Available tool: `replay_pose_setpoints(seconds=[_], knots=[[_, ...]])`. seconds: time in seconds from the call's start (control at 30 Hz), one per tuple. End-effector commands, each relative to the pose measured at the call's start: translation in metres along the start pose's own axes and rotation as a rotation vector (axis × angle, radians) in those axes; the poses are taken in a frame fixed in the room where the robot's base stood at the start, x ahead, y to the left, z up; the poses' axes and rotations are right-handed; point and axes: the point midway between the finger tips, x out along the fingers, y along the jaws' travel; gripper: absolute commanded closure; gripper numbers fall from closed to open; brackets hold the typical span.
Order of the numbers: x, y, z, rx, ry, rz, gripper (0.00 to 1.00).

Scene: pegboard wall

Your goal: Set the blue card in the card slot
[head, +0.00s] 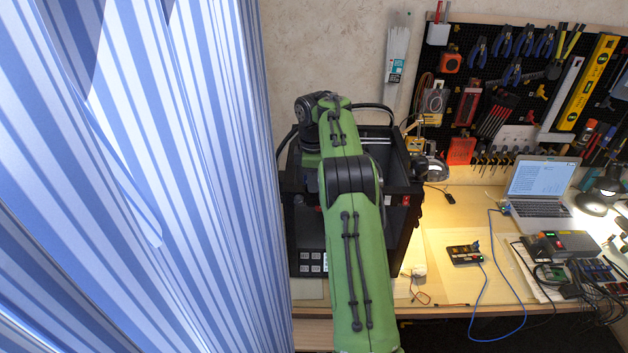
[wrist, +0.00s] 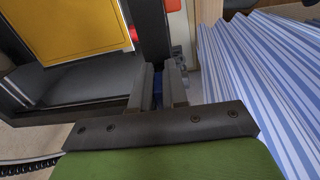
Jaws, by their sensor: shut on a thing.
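My gripper (wrist: 160,78) shows in the wrist view, its two grey fingers close together. A narrow strip of blue, the blue card (wrist: 158,91), shows between them, and most of it is hidden by the fingers. In the head view my green arm reaches to the black box-shaped machine (head: 303,232), and my gripper and the card are hidden there. In the wrist view the fingers are close to dark parts of this machine. I cannot make out the card slot in either view.
A blue-and-white striped curtain (head: 190,150) fills the left of the head view; it stands close right of my gripper in the wrist view (wrist: 255,75). A yellow plate (wrist: 70,30) is at upper left there. The workbench (head: 440,215) holds a laptop (head: 540,185) and cables.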

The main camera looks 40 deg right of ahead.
Motion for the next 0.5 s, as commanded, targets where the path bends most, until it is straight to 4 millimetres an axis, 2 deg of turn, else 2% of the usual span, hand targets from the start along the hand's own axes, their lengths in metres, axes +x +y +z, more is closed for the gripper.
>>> replay_pose_setpoints(seconds=[0.03,0.5], knots=[[0.0128,-0.0038,0.0005,-0.002,-0.005,-0.031,1.0],[0.0195,-0.0038,0.001,-0.004,-0.005,-0.033,1.0]])
